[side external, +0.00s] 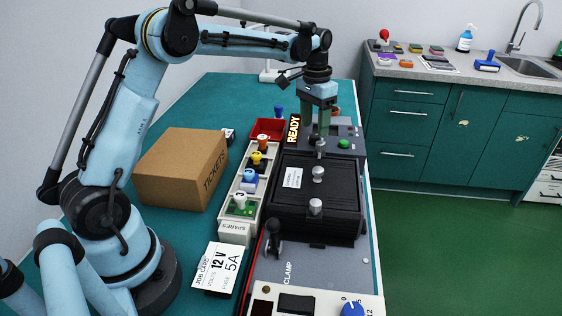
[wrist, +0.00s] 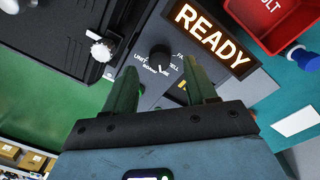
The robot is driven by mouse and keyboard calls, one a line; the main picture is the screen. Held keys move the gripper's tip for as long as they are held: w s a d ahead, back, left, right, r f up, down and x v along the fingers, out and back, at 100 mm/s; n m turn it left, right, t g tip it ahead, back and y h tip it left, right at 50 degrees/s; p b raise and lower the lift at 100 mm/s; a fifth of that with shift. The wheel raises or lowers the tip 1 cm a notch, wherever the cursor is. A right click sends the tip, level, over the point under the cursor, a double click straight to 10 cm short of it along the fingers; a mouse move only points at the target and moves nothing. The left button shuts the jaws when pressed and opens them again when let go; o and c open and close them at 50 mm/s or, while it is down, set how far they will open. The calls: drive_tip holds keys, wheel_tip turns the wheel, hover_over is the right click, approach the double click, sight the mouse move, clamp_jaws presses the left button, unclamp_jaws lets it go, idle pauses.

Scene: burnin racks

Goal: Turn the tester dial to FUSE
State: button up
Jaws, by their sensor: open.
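The tester dial (wrist: 160,55) is a small black knob on a grey panel in the wrist view. Lettering around it reads UNIT and BOARD, with other words partly covered; I cannot tell clearly which word its pointer faces. My gripper (wrist: 159,65) is open, with one green finger on each side of the dial and nothing held. Whether the fingers touch the knob is not clear. In the side view my gripper (side external: 316,131) points down over the far panel, beside the lit READY sign (side external: 294,129), and its fingers largely hide the dial.
A black lidded unit (side external: 325,185) with silver knobs stands nearer the camera. A green button (side external: 344,144) is right of my gripper. A red bin (side external: 267,130), spares rack (side external: 234,228), tickets box (side external: 180,168), job card (side external: 219,268) and blue knob (side external: 352,309) are also there.

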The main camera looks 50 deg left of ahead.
sight(312, 136)
wheel_tip(312, 136, up, 9)
drive_tip(key=shift+a, duration=0.2)
idle(0.4)
drive_tip(key=s+d+r+t, duration=0.2)
drive_tip(key=s+d+t, duration=0.3)
drive_tip(key=s, duration=0.6)
drive_tip(key=s+d+f+t, duration=0.2)
drive_tip(key=s+d+f, duration=0.2)
drive_tip(key=s+f, duration=0.3)
drive_tip(key=shift+s+d+f+y, duration=0.3)
drive_tip(key=shift+s+f, duration=0.1)
drive_tip(key=shift+s, duration=0.85)
drive_tip(key=shift+o, duration=0.2)
drive_tip(key=shift+d, duration=0.1)
